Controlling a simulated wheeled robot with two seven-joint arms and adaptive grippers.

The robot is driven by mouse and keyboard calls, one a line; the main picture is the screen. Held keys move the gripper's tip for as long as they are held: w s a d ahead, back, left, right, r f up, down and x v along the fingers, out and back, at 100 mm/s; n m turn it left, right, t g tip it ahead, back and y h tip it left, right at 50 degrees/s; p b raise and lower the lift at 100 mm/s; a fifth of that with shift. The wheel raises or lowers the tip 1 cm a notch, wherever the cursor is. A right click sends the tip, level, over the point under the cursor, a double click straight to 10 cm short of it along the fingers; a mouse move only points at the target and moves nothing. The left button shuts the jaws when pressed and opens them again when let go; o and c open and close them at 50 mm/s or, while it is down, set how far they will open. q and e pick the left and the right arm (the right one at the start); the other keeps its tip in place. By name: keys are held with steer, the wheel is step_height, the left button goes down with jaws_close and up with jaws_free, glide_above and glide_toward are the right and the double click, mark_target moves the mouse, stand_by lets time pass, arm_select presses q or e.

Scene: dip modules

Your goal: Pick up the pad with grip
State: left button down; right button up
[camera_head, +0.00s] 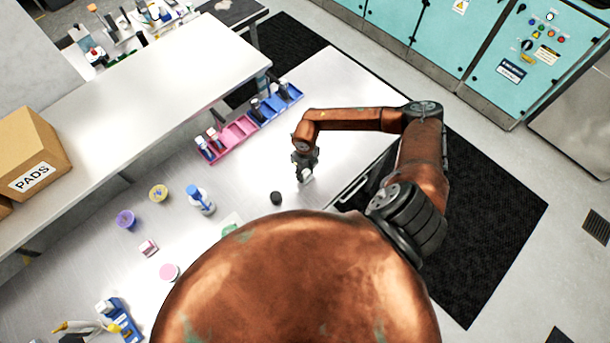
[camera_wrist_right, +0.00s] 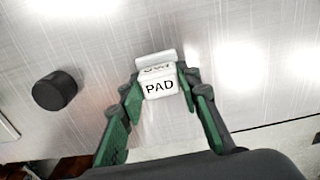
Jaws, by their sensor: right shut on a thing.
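The pad with grip (camera_wrist_right: 158,84) is a small white block marked "PAD" in the right wrist view. It sits between the two green fingertips of my right gripper (camera_wrist_right: 158,95), which is shut on it. In the head view the pad (camera_head: 306,175) shows as a small white piece under my right gripper (camera_head: 305,170), over the metal table. I cannot tell whether the pad touches the table or is just above it. My left gripper is not in view.
A black round cap (camera_head: 276,198) stands left of the right gripper. A pink tray (camera_head: 232,135) and a blue tray (camera_head: 278,104) lie at the back. A cardboard box (camera_head: 30,150) is at far left.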

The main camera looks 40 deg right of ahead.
steer(key=shift+r, duration=0.1)
steer(key=shift+r+b, duration=0.55)
steer(key=shift+w+r+b, duration=0.15)
steer(key=shift+r+b, duration=0.4)
steer(key=shift+r, duration=0.15)
steer(key=s+a+r+b, duration=0.2)
steer(key=s+a+r, duration=0.1)
steer(key=s+r, duration=0.2)
steer(key=s+a+r+b, duration=0.2)
steer(key=s+a+r, duration=0.1)
steer(key=s+r, duration=0.2)
steer(key=s, duration=0.2)
steer(key=shift+s+a+r+b, duration=0.2)
steer(key=shift+s+a+b, duration=0.05)
steer(key=shift+s+b, duration=0.1)
